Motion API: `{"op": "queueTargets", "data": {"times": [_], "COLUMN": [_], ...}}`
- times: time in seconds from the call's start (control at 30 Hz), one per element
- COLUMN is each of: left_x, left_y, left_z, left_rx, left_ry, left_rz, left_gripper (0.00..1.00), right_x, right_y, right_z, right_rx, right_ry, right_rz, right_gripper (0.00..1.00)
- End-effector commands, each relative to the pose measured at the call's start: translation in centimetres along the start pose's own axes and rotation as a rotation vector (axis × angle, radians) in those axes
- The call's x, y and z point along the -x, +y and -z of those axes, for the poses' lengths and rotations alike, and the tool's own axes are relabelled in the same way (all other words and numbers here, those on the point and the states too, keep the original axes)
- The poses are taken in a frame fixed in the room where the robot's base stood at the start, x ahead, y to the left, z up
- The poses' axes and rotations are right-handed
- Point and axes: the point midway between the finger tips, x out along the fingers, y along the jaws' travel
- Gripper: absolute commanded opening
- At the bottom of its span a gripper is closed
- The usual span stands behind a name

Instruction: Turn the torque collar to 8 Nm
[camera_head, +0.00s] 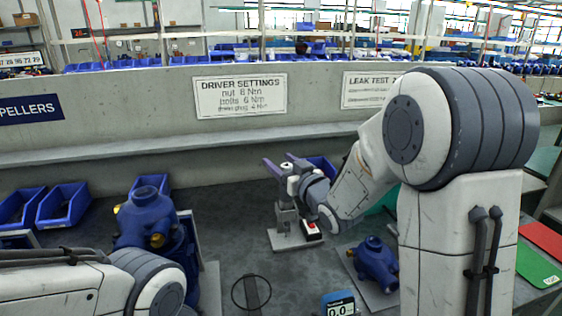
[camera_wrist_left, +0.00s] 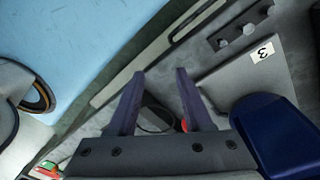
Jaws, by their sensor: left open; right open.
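A grey tool on a stand (camera_head: 287,218), with a pale top, stands on a light base plate beside a box with a red button (camera_head: 312,231); I take it for the driver with the torque collar. No setting marks on it are legible. My right gripper (camera_head: 281,168) is open, its purple fingers at the tool's top; I cannot tell whether they touch it. A display (camera_head: 340,304) at the bottom edge reads 0.0. My left gripper (camera_wrist_left: 157,78) is open and empty in the left wrist view; in the head view only its arm shows. The settings sign (camera_head: 240,95) lists nut 8 Nm.
A blue pump body (camera_head: 146,217) stands left of centre; a smaller blue part (camera_head: 375,262) lies on a plate at right. Blue bins (camera_head: 62,205) line the back left. A black ring (camera_head: 251,292) is at front centre. Red (camera_head: 541,240) and green (camera_head: 538,267) mats lie right.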

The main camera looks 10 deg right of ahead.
Motion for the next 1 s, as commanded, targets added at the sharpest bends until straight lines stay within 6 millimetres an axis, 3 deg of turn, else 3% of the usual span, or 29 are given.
{"op": "queueTargets", "data": {"times": [0.27,0.3,0.4,0.47,0.77,1.0], "left_x": [0.0,0.0,0.0,0.0,0.2,1.0], "left_y": [0.0,0.0,0.0,0.0,0.0,0.1], "left_z": [0.0,0.0,0.0,0.0,0.0,0.1], "left_rx": [0.0,0.0,0.0,0.0,0.0,0.0], "left_ry": [0.0,0.0,0.0,0.0,0.0,0.0], "left_rz": [0.0,0.0,0.0,0.0,0.0,0.0], "left_gripper": [0.5,0.5,0.5,0.5,0.5,0.5], "right_x": [-0.2,-0.2,-0.2,-0.2,-0.2,-0.2], "right_y": [0.0,0.0,0.0,0.0,0.0,-0.1], "right_z": [0.0,0.0,0.0,0.0,0.1,0.2], "right_rx": [0.0,0.0,0.0,0.0,0.001,0.0], "right_ry": [0.0,0.0,0.0,0.0,0.0,-0.002], "right_rz": [0.0,0.0,0.0,0.0,0.02,0.129], "right_gripper": [0.65,0.57,0.19,0.0,0.0,0.0]}}
